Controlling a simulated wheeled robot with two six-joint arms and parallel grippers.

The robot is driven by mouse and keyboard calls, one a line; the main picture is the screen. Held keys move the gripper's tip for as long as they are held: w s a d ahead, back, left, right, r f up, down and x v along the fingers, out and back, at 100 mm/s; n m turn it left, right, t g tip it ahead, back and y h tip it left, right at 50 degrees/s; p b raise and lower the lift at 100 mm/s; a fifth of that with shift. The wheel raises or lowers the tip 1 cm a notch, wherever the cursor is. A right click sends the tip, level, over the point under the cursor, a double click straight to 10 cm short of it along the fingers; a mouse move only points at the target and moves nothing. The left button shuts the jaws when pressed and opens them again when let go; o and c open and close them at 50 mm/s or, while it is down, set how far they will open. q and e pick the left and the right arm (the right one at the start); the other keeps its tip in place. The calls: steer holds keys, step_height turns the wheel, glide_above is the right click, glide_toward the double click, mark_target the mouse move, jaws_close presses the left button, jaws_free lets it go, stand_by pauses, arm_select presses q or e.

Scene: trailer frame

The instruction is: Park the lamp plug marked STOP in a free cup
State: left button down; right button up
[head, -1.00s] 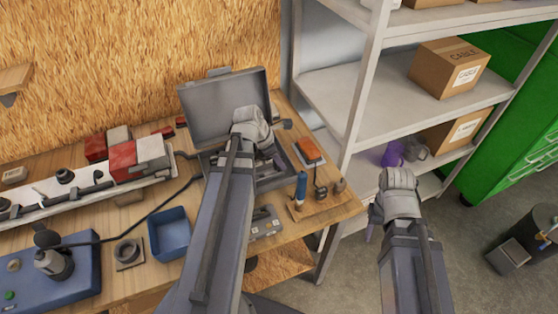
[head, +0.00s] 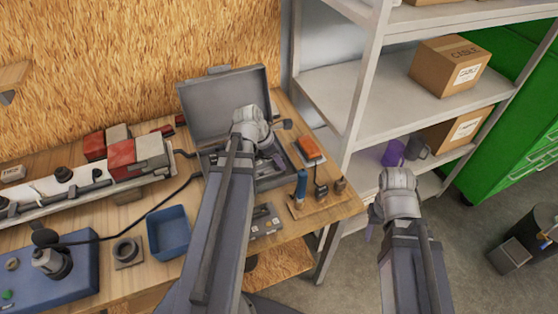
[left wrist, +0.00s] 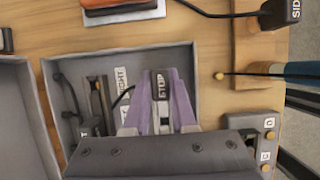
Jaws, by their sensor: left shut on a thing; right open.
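My left gripper (left wrist: 160,110) has purple fingers and is shut on a dark plug marked STOP (left wrist: 161,88). It is over the open grey case (left wrist: 190,58), and in the head view the gripper (head: 275,160) reaches into that case. Labels, one reading RIGHT, and dark leads lie beside the plug in the case. A grey block (head: 265,222) with dark openings stands in front of the case; its letters C and D show in the left wrist view (left wrist: 270,122). My right gripper (head: 372,228) is open beside the shelf, its fingers mostly hidden.
A wooden rack (head: 325,205) with a blue-handled tool and dark plugs stands right of the case. An orange-topped item (head: 310,147) lies behind it. A blue bin (head: 169,232) sits to the left.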

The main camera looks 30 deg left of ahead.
arm_select(q)
steer(key=shift+c, duration=1.3)
jaws_free()
step_height(320, 180, up, 7)
steer(key=p, duration=0.7)
steer(key=shift+f, duration=0.1)
